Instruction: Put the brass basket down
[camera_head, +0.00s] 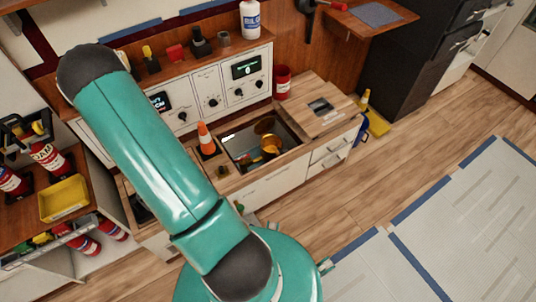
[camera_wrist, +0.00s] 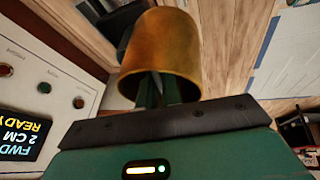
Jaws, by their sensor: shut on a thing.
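The brass basket (camera_wrist: 160,52) shows in the wrist view as a worn golden, slightly tapered cup. My gripper (camera_wrist: 157,90) is shut on it, and the basket hides much of the dark green fingers. I cannot tell from this view whether the basket touches anything. In the head view my teal arm crosses the left half and hides my gripper and the held basket.
A wooden counter has a dark recessed basin (camera_head: 247,141) holding golden items (camera_head: 270,144). A white control panel (camera_head: 215,88) rises behind. A wooden board (camera_head: 315,108) lies to the right. A yellow tray (camera_head: 64,199) is at left.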

